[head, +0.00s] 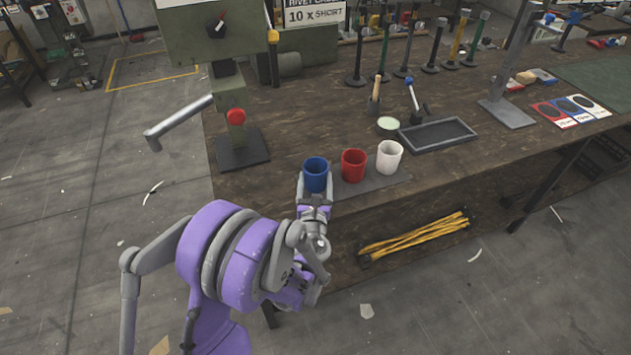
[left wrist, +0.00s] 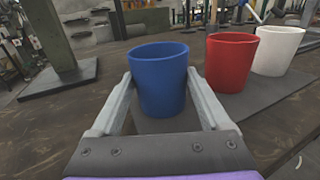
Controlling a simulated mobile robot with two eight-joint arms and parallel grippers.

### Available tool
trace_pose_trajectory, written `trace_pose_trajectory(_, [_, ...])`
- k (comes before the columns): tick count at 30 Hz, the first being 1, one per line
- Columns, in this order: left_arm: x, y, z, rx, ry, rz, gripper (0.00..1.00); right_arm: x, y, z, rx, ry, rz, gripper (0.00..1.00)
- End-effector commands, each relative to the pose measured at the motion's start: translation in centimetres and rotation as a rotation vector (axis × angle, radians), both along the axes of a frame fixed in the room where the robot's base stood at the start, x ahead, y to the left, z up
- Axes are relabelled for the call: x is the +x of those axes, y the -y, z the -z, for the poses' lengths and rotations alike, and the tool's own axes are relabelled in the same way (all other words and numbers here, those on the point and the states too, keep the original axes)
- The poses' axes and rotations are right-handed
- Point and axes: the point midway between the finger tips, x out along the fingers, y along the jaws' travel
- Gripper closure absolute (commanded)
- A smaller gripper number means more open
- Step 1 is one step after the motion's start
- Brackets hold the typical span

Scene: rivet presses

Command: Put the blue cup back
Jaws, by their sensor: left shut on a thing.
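The blue cup (head: 316,176) is upright at the left end of a row of cups near the bench's front edge. My left gripper (head: 315,186) is shut on it, with one finger on each side. In the left wrist view the blue cup (left wrist: 160,80) stands between the two fingers of the left gripper (left wrist: 160,95). The cup is over or on the left end of a dark mat (head: 385,180); I cannot tell whether its base touches. My right gripper is not in view.
A red cup (head: 353,165) and a white cup (head: 389,157) stand to the right on the mat. A press with a red knob (head: 235,117) stands at the left. Yellow rods (head: 415,236) lie below the bench top.

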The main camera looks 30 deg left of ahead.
Motion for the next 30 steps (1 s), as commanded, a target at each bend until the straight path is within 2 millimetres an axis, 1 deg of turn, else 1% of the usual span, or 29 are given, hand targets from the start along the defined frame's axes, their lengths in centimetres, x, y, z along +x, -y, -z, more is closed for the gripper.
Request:
trace_pose_trajectory(4, [0.0,0.0,-0.1,0.000,0.000,0.000,0.76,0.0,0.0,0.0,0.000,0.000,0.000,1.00])
trace_pose_trajectory(8, [0.0,0.0,0.3,0.000,0.000,0.000,0.76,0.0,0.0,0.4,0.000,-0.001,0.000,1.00])
trace_pose_trajectory(9, [0.0,0.0,0.3,0.000,0.000,0.000,0.17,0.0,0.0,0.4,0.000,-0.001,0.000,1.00])
trace_pose_trajectory(12, [0.0,0.0,0.2,0.000,0.000,0.000,0.00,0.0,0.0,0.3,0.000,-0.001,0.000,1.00])
trace_pose_trajectory(19, [0.0,0.0,0.1,0.000,0.000,0.000,0.00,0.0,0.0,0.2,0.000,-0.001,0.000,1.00])
trace_pose_trajectory(22, [0.0,0.0,-0.3,0.000,0.001,0.000,0.00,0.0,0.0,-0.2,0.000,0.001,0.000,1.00])
trace_pose_trajectory(26, [-1.8,1.0,-0.1,-0.001,0.000,0.003,0.00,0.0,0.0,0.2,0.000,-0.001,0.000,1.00])
trace_pose_trajectory(30, [-4.6,2.5,0.0,-0.001,0.000,0.003,0.00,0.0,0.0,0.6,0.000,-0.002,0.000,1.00])
